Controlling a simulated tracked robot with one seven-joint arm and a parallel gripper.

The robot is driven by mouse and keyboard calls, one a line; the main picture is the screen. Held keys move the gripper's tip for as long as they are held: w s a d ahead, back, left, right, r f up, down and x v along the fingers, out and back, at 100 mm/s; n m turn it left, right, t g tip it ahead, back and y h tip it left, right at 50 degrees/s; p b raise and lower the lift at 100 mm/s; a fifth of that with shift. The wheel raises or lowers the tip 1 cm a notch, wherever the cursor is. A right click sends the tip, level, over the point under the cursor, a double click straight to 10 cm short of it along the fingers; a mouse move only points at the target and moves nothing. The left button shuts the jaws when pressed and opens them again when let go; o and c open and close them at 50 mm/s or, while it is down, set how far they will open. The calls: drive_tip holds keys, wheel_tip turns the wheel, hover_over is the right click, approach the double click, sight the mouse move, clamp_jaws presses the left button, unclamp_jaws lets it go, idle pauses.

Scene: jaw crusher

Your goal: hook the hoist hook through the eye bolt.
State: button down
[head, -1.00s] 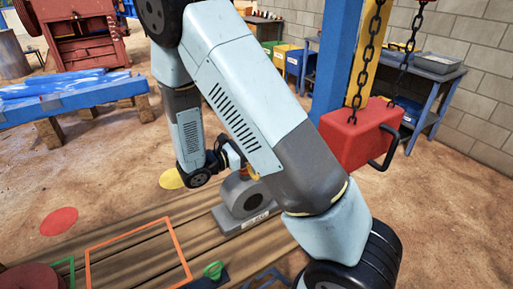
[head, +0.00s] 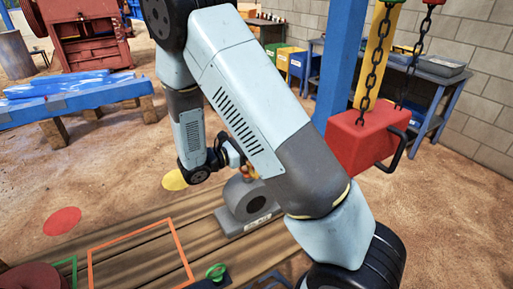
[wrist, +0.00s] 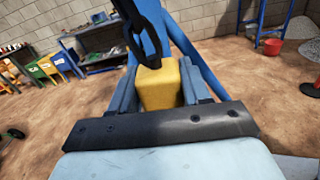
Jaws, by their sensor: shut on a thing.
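My gripper (wrist: 158,92) is shut on a yellow block (wrist: 160,86), which looks like the body of the hoist hook. A black link-like loop (wrist: 135,35) rises from the block towards the top of the wrist view. In the head view my gripper (head: 238,160) is partly hidden by my arm and sits just above a grey round housing (head: 245,199). A small yellow patch shows between them, too small to identify. The hook's tip is hidden. I cannot clearly make out the eye bolt or whether the hook touches it.
A red block (head: 367,137) hangs on chains at the right, beside a blue post (head: 343,60). A green ring-like piece (head: 216,271) lies at the bottom edge. A blue workbench (head: 430,85) stands behind.

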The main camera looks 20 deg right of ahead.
drive_tip(key=shift+w+a, duration=0.15)
drive_tip(key=shift+w, duration=0.4)
drive_tip(key=shift+w+r, duration=0.1)
drive_tip(key=shift+r, duration=0.05)
drive_tip(key=shift+w+a+r, duration=0.2)
drive_tip(key=shift+w+r, duration=0.3)
drive_tip(key=shift+r, duration=0.05)
idle(0.3)
drive_tip(key=shift+w+a+r, duration=0.15)
drive_tip(key=shift+w+r, duration=0.2)
drive_tip(key=shift+r, duration=0.2)
drive_tip(key=shift+c, duration=2.2)
unclamp_jaws()
